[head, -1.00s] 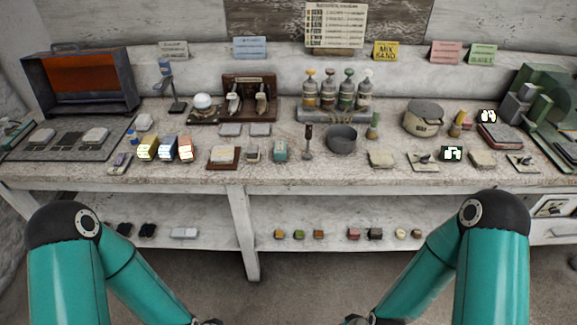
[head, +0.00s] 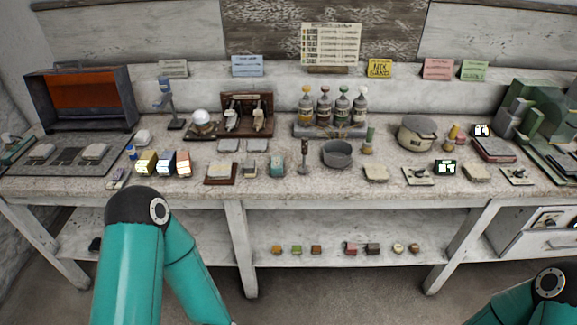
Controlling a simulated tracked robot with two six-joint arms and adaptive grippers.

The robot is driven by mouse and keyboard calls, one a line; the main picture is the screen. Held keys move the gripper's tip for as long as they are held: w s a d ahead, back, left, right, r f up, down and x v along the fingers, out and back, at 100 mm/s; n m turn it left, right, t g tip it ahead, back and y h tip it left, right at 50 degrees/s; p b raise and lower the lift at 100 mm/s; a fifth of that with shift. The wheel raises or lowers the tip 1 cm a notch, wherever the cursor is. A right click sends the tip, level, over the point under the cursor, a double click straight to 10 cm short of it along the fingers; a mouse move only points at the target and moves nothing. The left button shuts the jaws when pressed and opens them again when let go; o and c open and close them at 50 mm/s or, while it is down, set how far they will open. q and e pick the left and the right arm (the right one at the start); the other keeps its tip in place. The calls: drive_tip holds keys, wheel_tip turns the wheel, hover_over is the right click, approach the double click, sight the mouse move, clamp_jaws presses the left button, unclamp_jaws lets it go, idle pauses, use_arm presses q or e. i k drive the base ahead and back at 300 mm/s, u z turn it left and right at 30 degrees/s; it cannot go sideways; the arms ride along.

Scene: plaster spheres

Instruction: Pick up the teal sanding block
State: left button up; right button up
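The teal sanding block (head: 277,166) appears to be the small upright teal block with a pale top, standing near the front edge of the worktable, a little left of the picture's middle. Nothing touches it from above. My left arm rises at the lower left and bends back down. Its gripper is below the picture's bottom edge. My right arm shows only at the bottom right corner, and its gripper is out of the picture.
A grey block on a wooden base (head: 221,173) stands left of the teal block, and a dark upright tool (head: 304,157) stands to its right. A grey bowl (head: 337,153) is further right. Small blocks (head: 316,250) lie on the lower shelf.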

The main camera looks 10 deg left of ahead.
sight(276, 166)
drive_tip(key=z, duration=0.1)
drive_tip(key=i, duration=1)
drive_tip(key=u, duration=0.1)
